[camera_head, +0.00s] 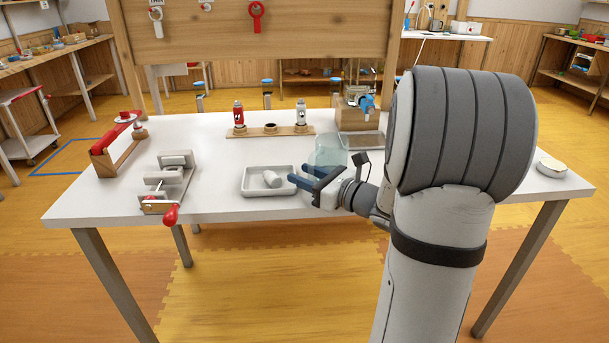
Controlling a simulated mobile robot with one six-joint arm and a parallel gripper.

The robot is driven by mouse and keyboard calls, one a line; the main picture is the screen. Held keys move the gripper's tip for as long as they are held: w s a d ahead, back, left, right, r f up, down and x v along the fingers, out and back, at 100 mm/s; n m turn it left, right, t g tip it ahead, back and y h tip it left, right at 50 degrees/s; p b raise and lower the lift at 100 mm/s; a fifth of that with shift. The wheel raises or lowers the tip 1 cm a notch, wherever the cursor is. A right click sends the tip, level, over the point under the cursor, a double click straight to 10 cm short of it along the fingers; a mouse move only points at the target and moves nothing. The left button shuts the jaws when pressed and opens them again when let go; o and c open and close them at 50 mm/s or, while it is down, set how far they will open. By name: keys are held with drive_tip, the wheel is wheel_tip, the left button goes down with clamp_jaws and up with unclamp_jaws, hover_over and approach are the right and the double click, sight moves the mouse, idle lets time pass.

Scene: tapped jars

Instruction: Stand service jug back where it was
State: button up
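A pale blue-green, see-through jug (327,149) appears upright near the middle of the white table, just left of the drip tray. My gripper (297,178) is low over the table in front of the jug, its blue fingers pointing left. The fingers look spread apart with nothing seen between them. They overlap the lower part of the jug in the picture; I cannot tell whether they touch it. A jar with a blue tap (364,101) sits on a wooden box (360,120), with a grey drip tray (364,140) before it. My arm hides the table to the right.
A light tray (250,189) holding a white cylinder (271,179) lies by the fingertips. A clamp device (168,182) with a red handle and a red-topped wooden frame (116,148) stand left. A wooden rack (270,131) holds bottles behind.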

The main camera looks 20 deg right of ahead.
drive_tip(key=shift+p+v, duration=0.35)
drive_tip(key=shift+v, duration=3.5)
drive_tip(key=p+v, duration=0.1)
drive_tip(key=v, duration=0.7)
drive_tip(key=shift+a, duration=0.1)
drive_tip(key=s+a+r+n+g+p, duration=0.3)
drive_tip(key=a+n+g+p, duration=0.35)
drive_tip(key=a, duration=0.25)
drive_tip(key=s+a+r+n+g+p, duration=0.3)
drive_tip(key=a+n+g+p, duration=0.25)
drive_tip(key=a+n, duration=0.2)
drive_tip(key=s+r+n+h+p, duration=0.4)
drive_tip(key=r+n+h+p, duration=0.5)
drive_tip(key=n, duration=0.6)
wheel_tip(320, 180, up, 2)
drive_tip(key=shift+a+r+n+g+h+p, duration=0.25)
drive_tip(key=shift+a+n+g+h+p, duration=0.05)
drive_tip(key=shift+a+p, duration=0.25)
